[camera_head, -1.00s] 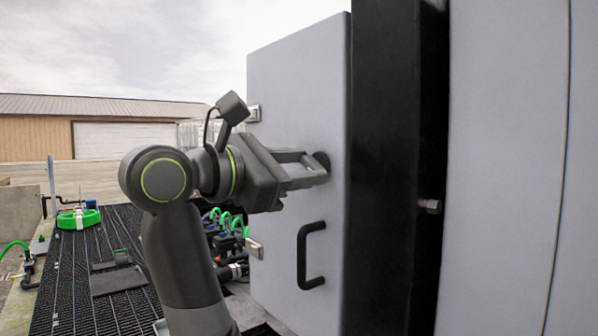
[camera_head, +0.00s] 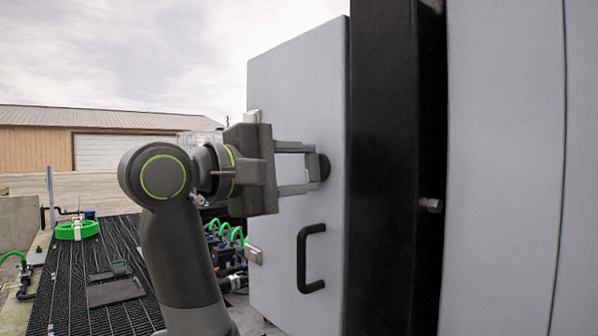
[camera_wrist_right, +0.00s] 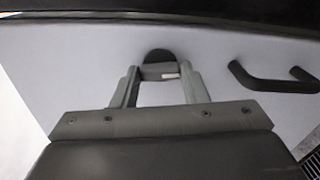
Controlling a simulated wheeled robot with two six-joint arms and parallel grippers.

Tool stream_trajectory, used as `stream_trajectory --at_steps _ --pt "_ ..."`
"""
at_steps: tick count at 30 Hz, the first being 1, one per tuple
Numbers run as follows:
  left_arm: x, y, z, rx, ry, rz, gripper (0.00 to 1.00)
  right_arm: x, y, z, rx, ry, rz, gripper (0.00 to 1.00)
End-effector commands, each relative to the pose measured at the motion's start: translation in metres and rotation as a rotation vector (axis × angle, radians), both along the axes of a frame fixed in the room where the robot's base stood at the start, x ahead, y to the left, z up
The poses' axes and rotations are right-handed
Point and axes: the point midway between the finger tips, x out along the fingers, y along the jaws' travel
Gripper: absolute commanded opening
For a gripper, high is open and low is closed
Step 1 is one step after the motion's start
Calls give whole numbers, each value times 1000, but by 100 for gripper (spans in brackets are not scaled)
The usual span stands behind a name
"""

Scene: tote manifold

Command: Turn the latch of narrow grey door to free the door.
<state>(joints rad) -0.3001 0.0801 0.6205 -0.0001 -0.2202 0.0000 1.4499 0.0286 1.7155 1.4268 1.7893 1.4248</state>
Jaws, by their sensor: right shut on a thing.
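The narrow grey door (camera_head: 290,95) stands upright in the middle of the head view. Its dark round latch (camera_head: 323,167) sits near the right edge of the door, above the black door handle (camera_head: 311,257). My right gripper (camera_head: 314,168) is shut on the latch, with one finger above the other in the head view. In the right wrist view the latch (camera_wrist_right: 158,58) shows as a dark disc with a grey grip between the two fingertips (camera_wrist_right: 160,74). The fingers cover part of the latch. My left gripper is not in view.
A black post (camera_head: 385,120) stands right of the door, with a wide grey panel (camera_head: 503,160) beyond it. Green hoses (camera_head: 228,230) and fittings lie behind my right arm. Dark grating (camera_head: 95,262) covers the floor at left.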

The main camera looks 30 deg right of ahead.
Motion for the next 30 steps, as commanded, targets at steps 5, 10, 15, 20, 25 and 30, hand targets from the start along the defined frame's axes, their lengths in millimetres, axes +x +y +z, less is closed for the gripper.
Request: stream_trajectory --at_steps 5,10,15,20,25,30 --pt "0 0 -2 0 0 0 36 0 0 -1 8 -87 0 17" --pt "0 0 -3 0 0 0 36 0 0 -1 13 -134 0 17" --pt "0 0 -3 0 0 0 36 0 0 -1 14 -156 0 17" --pt "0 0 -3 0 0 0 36 0 0 -1 15 -160 0 17" --pt "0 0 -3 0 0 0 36 0 0 -1 16 -160 0 17" --pt "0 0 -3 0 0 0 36 0 0 -1 15 -159 0 56"
